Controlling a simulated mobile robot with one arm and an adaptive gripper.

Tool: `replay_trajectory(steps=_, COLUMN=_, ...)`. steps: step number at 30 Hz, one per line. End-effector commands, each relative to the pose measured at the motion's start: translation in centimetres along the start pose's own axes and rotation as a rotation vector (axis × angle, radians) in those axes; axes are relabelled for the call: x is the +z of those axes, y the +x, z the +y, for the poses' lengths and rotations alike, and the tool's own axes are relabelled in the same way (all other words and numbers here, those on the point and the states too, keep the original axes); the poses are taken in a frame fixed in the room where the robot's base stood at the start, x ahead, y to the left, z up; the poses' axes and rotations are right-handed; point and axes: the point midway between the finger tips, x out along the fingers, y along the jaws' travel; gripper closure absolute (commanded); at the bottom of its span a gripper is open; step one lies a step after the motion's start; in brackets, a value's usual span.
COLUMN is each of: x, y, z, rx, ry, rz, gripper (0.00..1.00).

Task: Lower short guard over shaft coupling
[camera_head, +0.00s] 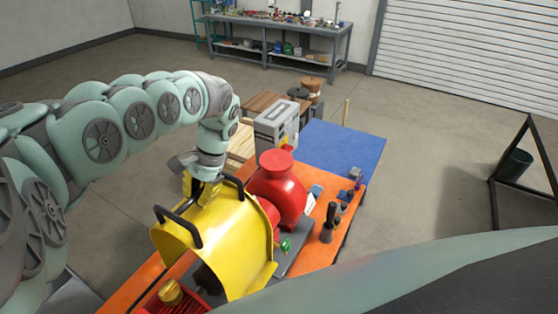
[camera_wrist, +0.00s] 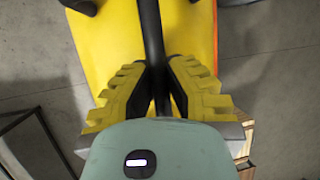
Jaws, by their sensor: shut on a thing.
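The yellow curved guard (camera_head: 222,238) has black handles on top, one at its left side (camera_head: 180,226) and one at its far side. It sits over the middle of the pump skid, beside the red pump (camera_head: 282,190). My gripper (camera_head: 205,186) is at the guard's far upper edge. In the wrist view my gripper (camera_wrist: 156,88) has its ridged yellow fingers shut around a black handle bar (camera_wrist: 151,35), with the yellow guard (camera_wrist: 110,40) below. The shaft coupling is hidden by the guard. I cannot tell whether the guard touches the skid.
The orange bench (camera_head: 126,291) carries the skid. A workbench (camera_head: 280,27) is far back.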

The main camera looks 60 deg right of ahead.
Motion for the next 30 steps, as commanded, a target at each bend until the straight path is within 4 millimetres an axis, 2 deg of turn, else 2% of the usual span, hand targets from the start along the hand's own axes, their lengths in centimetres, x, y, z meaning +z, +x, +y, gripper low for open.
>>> replay_trajectory(steps=30, x=-3.6, y=9.1, z=1.9, rx=-0.003, ry=0.0, rz=0.0, gripper=1.0)
